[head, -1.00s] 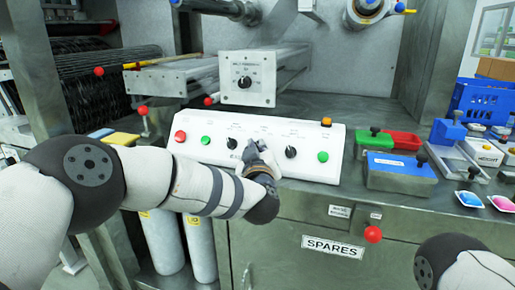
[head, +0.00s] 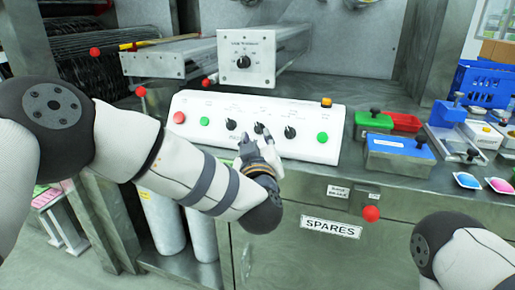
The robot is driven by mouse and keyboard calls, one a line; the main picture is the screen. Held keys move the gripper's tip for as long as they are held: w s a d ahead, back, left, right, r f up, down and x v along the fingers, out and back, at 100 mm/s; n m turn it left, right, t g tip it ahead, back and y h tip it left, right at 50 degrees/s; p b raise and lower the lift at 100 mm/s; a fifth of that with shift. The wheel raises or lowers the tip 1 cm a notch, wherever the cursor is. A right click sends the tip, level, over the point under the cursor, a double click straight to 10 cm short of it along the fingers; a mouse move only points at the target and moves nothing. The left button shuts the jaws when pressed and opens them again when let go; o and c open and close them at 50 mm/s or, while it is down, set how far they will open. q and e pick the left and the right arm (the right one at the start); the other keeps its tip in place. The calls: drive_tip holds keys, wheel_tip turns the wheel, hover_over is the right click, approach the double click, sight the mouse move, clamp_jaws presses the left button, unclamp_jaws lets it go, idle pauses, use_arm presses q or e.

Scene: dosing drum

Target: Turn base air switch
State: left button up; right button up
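A white control panel (head: 180,102) with a sloped face stands on the metal bench. It carries a row of black rotary knobs: a left one (head: 231,125), a middle one (head: 259,128) and a right one (head: 290,132). Their labels are too small to read, so I cannot tell which is the base air switch. My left gripper (head: 256,141) is just below the middle knob, its fingers seemingly apart and empty. Whether it touches the knob is unclear. My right gripper is out of view; only part of that arm shows at lower right.
The panel also has a red button (head: 179,118), green buttons (head: 322,137) and an orange lamp (head: 326,102). Another knob box (head: 246,60) stands behind. A blue block (head: 400,157), green block (head: 373,121) and red tray (head: 404,122) lie to the right. A red ball knob (head: 371,214) protrudes below.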

use_arm(q)
drive_tip(key=s, duration=0.5)
drive_tip(key=shift+s, duration=0.3)
